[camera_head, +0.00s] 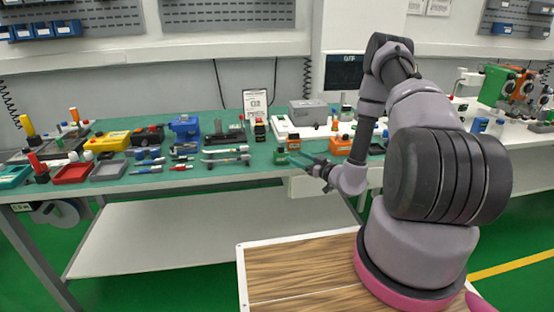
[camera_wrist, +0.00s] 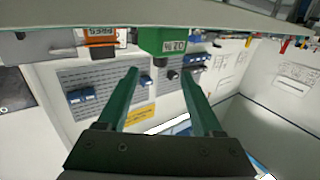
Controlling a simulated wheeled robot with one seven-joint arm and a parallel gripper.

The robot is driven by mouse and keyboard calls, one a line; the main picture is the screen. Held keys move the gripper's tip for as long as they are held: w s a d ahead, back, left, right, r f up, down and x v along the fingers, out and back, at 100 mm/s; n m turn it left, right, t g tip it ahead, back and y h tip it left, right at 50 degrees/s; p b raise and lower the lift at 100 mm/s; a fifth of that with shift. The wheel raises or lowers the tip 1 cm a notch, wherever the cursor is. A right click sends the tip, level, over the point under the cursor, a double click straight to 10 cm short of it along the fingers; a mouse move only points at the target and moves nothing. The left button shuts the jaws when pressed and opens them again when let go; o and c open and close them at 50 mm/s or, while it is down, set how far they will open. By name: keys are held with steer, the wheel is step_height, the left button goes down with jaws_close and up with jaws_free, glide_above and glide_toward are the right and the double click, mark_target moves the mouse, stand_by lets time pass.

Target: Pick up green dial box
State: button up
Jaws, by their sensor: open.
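The green dial box (camera_head: 280,158) stands near the front edge of the green bench top, small in the head view. In the wrist view, which appears upside down, the green dial box (camera_wrist: 163,40) shows a face with inverted lettering and a dark knob-like part below it. My gripper (camera_head: 299,158) is just right of the box in the head view, its green fingers pointing toward it. In the wrist view my gripper (camera_wrist: 160,72) is open and empty, with the box ahead in line with the gap between the fingertips. The box appears apart from the fingers.
An orange box (camera_head: 340,146) stands to the right, and another orange instrument (camera_head: 293,141) stands just behind. Hand tools (camera_head: 225,155) lie to the left. A sign (camera_head: 255,102) and a grey box (camera_head: 307,112) are farther back. Open space lies before the bench edge.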

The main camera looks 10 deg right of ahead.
mark_target(283, 149)
steer(key=x, duration=0.9)
steer(key=shift+w+a+r, duration=0.15)
steer(key=shift+r, duration=0.15)
steer(key=shift+c, duration=0.4)
jaws_close()
stand_by(0.7)
